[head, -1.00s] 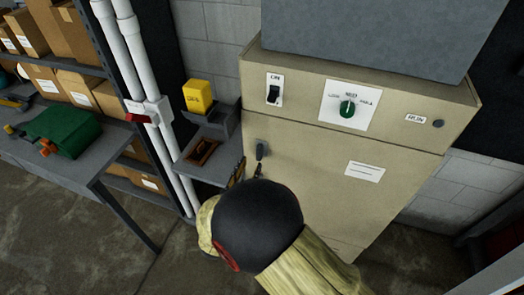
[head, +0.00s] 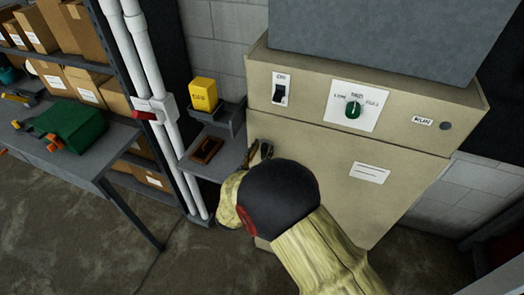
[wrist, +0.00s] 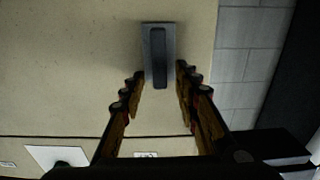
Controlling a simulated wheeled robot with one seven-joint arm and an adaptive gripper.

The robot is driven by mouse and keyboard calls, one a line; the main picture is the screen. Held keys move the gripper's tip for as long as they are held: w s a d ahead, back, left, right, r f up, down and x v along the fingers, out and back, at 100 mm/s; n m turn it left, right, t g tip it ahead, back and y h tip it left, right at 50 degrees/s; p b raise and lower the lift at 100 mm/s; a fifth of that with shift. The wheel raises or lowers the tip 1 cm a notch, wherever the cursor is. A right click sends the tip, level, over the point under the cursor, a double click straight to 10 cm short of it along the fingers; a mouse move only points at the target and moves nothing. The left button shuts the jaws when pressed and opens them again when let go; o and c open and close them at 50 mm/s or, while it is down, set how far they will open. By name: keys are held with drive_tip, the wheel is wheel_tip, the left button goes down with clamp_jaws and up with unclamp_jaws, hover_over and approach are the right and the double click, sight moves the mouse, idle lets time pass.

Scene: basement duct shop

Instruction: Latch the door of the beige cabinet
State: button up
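The beige cabinet (head: 455,98) stands at the right in the head view. Its door (head: 345,195) is the lower front panel and looks about flush with the body. The latch, a dark upright handle on a grey plate, sits at the door's upper left (head: 266,148). It also shows in the wrist view (wrist: 158,57), upright in the picture. My gripper (wrist: 160,78) is open, with one finger to each side of the latch's lower end in that view. I see no clear contact. In the head view my arm hides part of the door and most of the gripper.
The cabinet's upper panel has a rocker switch (head: 282,90) and a green knob (head: 353,109). White pipes (head: 165,120) and a workbench (head: 95,160) stand further left.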

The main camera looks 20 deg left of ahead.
drive_tip(key=shift+c, duration=1.4)
clamp_jaws()
drive_tip(key=shift+d+f+m+b, duration=0.1)
drive_tip(key=shift+m+b, duration=0.3)
drive_tip(key=shift+b, duration=0.15)
drive_tip(key=m+b, duration=0.2)
drive_tip(key=b, duration=0.1)
drive_tip(key=m+b, duration=0.1)
drive_tip(key=b, duration=0.1)
drive_tip(key=shift+d+f+m, duration=0.25)
drive_tip(key=shift+d+m, duration=0.15)
drive_tip(key=m+b, duration=0.4)
drive_tip(key=b, duration=0.2)
drive_tip(key=d+f+m+b, duration=0.1)
drive_tip(key=m+b, duration=0.4)
drive_tip(key=b, duration=0.2)
drive_tip(key=f+m+b, duration=0.1)
drive_tip(key=m+b, duration=0.3)
drive_tip(key=b, duration=0.2)
drive_tip(key=shift+s+d+f+b, duration=0.15)
drive_tip(key=shift+d+b, duration=0.2)
drive_tip(key=shift+m, duration=0.3)
